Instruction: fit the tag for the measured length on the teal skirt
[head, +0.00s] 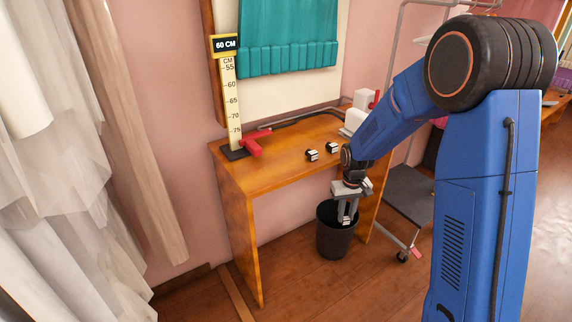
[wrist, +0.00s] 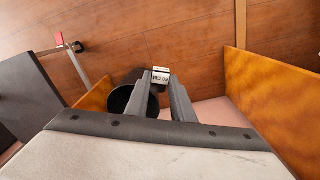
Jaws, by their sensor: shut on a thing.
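The teal skirt (head: 288,40) hangs against a cream panel above the wooden table, its pleated hem at the bottom. My gripper (head: 347,222) is lowered in front of the table, above the black bin. In the wrist view my gripper (wrist: 161,80) is shut on a small white tag (wrist: 161,78) marked in CM; its digits are upside down and hard to read. Two black-and-white tags (head: 311,155) (head: 332,147) lie on the table.
The wooden table (head: 270,165) carries a red clamp-like piece (head: 255,142) near the ruler's foot. The black bin (head: 337,238) stands on the floor below my gripper. A wheeled rack (head: 408,195) stands to the right. White curtains hang at left.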

